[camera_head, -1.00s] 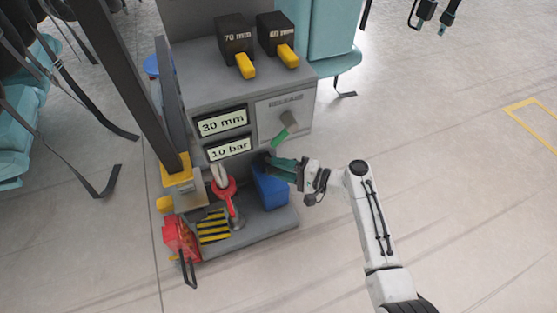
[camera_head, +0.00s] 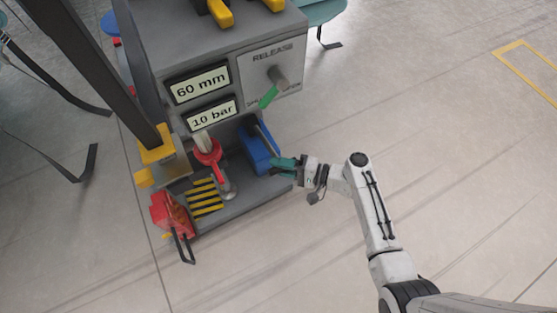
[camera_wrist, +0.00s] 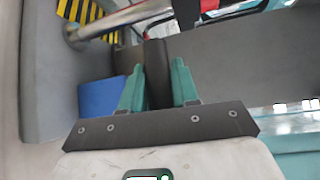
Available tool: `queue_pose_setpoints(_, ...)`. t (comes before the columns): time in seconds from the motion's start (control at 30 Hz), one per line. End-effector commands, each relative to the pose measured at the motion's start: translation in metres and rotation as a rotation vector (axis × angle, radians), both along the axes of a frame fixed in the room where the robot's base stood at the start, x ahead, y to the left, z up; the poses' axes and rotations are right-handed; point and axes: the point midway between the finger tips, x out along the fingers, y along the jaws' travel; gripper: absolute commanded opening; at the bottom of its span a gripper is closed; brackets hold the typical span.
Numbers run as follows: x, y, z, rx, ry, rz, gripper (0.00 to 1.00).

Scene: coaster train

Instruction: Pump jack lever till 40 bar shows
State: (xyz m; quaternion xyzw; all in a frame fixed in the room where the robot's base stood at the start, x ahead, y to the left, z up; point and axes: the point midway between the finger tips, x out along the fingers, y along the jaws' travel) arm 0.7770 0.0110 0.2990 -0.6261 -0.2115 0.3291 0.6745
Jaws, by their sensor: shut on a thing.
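The jack console has two displays: the upper reads 60 mm (camera_head: 200,85), the lower reads 10 bar (camera_head: 212,114). My gripper (camera_head: 284,162) is low at the console's right side, beside the blue block (camera_head: 256,150). In the wrist view its two teal fingers (camera_wrist: 158,88) are shut on the dark lever handle (camera_wrist: 155,65), which stands between them. In the head view the held part of the lever is mostly hidden by the fingers. A metal rod (camera_wrist: 128,18) crosses beyond the handle in the wrist view.
A green-tipped release lever (camera_head: 268,96) sits on the console's right panel, above my gripper. A red-collared post (camera_head: 207,150), a yellow-black striped plate (camera_head: 205,196) and a red part (camera_head: 168,213) are at the left.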

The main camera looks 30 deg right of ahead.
Motion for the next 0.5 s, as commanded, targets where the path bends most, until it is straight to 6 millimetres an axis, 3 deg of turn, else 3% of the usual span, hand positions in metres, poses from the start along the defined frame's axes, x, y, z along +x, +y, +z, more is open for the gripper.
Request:
queue_pose_setpoints(0.33, 0.0037, -0.0032, 0.0018, -0.003, -0.005, -0.011, 0.0)
queue_pose_setpoints(0.37, 0.0038, -0.0032, 0.002, -0.003, -0.005, -0.011, 0.32)
queue_pose_setpoints(0.5, 0.0027, -0.0024, 0.0016, -0.001, -0.004, -0.008, 0.45)
